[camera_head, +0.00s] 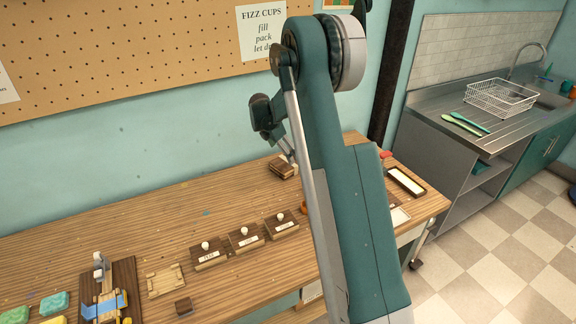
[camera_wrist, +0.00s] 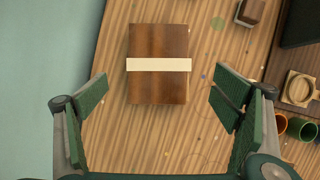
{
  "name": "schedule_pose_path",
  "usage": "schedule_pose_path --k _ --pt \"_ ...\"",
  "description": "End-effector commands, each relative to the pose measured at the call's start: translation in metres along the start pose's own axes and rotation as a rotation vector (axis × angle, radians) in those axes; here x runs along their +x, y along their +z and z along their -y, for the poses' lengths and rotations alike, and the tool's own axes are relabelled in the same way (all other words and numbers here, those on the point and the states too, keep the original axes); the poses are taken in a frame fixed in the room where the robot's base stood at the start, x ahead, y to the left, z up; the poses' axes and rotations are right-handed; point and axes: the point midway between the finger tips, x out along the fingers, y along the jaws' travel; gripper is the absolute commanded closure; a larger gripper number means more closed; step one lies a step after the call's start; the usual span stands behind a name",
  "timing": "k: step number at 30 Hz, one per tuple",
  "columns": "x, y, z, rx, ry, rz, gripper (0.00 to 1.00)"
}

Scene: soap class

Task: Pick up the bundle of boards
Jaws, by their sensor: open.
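The bundle of boards (camera_wrist: 158,40) is a brown wooden stack with a cream band around its middle. In the wrist view it lies flat on the wooden table, upper centre. In the head view the bundle (camera_head: 281,168) sits toward the back of the table, left of my arm. My gripper (camera_wrist: 160,92) is open and empty, one green-padded finger on each side of the bundle's lower end in the picture, with room on both sides. I cannot tell its height above the table. In the head view my arm hides most of the gripper.
Three dark wooden boxes with white knobs (camera_head: 244,237) stand along the table's front. A jig with a blue strip (camera_head: 104,305) and green soap blocks (camera_head: 54,303) are at the left. A small block (camera_wrist: 250,11) and coloured cups (camera_wrist: 301,129) lie right of the bundle. The wall is close behind.

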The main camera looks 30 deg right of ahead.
Motion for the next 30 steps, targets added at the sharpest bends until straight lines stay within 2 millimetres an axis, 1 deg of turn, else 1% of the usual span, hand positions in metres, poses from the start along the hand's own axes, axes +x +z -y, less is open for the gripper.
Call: schedule_pose_path --k 4,16,24,30 --pt "0.007 0.002 -0.002 -0.018 -0.006 0.001 0.11" --pt "0.009 0.002 -0.002 -0.019 -0.007 0.002 0.11" --pt "0.029 0.002 -0.002 -0.018 -0.007 0.002 0.11" --pt "0.034 0.002 -0.002 -0.018 -0.007 0.002 0.11"
